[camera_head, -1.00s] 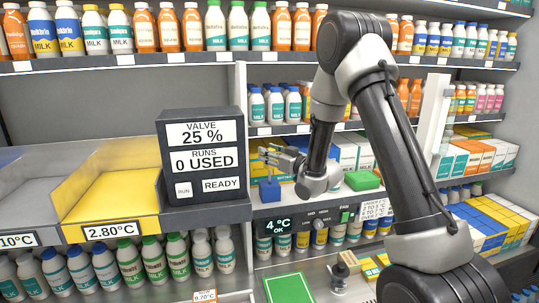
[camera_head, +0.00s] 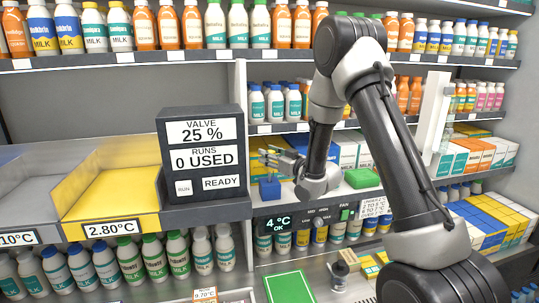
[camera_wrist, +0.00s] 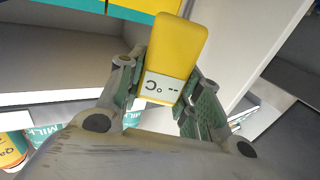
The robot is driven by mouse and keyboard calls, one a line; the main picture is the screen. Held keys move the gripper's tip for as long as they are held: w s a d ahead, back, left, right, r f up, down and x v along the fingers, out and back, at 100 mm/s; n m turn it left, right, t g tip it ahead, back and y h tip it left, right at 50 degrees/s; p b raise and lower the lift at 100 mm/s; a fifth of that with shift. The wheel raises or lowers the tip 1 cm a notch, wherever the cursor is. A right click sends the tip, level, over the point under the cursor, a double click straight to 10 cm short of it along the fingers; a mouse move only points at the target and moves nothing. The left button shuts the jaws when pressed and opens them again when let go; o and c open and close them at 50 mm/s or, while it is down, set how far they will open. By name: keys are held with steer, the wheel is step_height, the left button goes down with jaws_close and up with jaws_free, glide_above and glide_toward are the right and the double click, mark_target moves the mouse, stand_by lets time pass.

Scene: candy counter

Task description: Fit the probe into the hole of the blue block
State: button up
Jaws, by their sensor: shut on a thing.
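My gripper (camera_wrist: 160,95) is shut on a yellow probe (camera_wrist: 177,45). In the wrist view the probe's small display reads "-- °C" upside down, between the two green-grey finger pads. In the head view my gripper (camera_head: 283,162) is just above the blue block (camera_head: 269,190), which sits at the shelf edge right of the valve panel. The block's hole and the probe's tip are not clear in the head view, so I cannot tell whether they touch. The block does not show clearly in the wrist view.
A green block (camera_head: 362,178) lies right of my wrist. The dark valve panel (camera_head: 203,155) stands close on the left, beside a yellow tray (camera_head: 118,195). A temperature display (camera_head: 279,232) is below. Shelves of bottles and cartons surround the spot.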

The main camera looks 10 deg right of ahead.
steer(key=shift+f, duration=2.2)
steer(key=o, duration=1.1)
steer(key=v, duration=1.2)
